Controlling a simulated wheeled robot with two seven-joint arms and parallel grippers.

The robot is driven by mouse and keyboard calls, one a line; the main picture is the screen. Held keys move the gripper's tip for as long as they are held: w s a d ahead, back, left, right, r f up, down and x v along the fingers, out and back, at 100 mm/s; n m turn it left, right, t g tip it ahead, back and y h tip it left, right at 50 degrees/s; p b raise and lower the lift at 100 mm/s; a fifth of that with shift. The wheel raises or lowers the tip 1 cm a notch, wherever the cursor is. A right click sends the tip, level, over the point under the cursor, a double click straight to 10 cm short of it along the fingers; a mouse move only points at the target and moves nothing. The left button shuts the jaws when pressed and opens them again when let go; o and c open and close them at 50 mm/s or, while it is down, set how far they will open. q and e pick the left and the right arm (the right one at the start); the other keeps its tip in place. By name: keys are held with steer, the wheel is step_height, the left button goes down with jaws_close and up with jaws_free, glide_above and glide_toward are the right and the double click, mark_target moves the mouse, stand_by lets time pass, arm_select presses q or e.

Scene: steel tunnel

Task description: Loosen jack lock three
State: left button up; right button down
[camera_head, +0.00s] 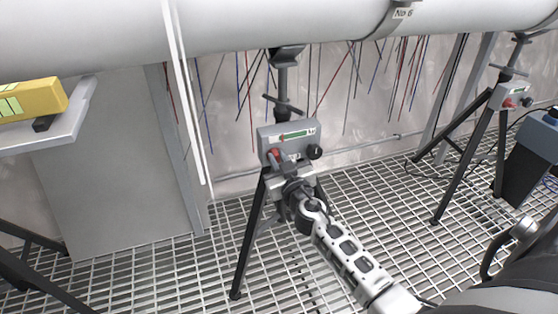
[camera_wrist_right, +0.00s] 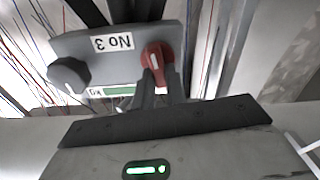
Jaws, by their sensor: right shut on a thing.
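Jack three's grey control box (camera_head: 268,138) sits on a black tripod stand in the middle of the head view. Its No 3 label (camera_wrist_right: 113,43) shows upside down in the right wrist view. A red knob (camera_wrist_right: 156,50) with a white mark and a black knob (camera_wrist_right: 68,75) are on its face. In the head view the red knob (camera_head: 274,153) is at left and the black knob (camera_head: 315,151) at right. My right gripper (camera_wrist_right: 157,75) is shut on the red knob, its fingers hiding part of it. My left gripper is out of view.
A large white pipe (camera_head: 220,25) runs above the jacks. A similar jack box (camera_head: 507,96) stands at right, near a blue-grey container (camera_head: 535,150). A yellow case (camera_head: 35,98) lies on a shelf (camera_head: 70,125) at left. The floor is steel grating (camera_head: 150,270).

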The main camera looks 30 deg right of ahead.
steer(key=n, duration=0.3)
steer(key=shift+a+f+n+b, duration=0.1)
steer(key=shift+a+n+b, duration=0.05)
steer(key=shift+n+b, duration=0.2)
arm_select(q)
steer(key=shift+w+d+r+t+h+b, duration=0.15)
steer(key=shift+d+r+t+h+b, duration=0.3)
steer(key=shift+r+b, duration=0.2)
arm_select(e)
steer(key=shift+w+a+f+n, duration=0.1)
steer(key=shift+f+n, duration=0.05)
steer(key=shift+n, duration=1.8)
steer(key=shift+a+f+n, duration=0.1)
steer(key=shift+a+n, duration=0.05)
steer(key=shift+n, duration=1.8)
steer(key=shift+w+a+f+n, duration=0.1)
steer(key=shift+f+n, duration=0.05)
steer(key=shift+n, duration=1.8)
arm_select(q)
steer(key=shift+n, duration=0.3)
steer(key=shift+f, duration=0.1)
arm_select(e)
steer(key=c, duration=1.4)
jaws_free()
steer(key=shift+c, duration=0.2)
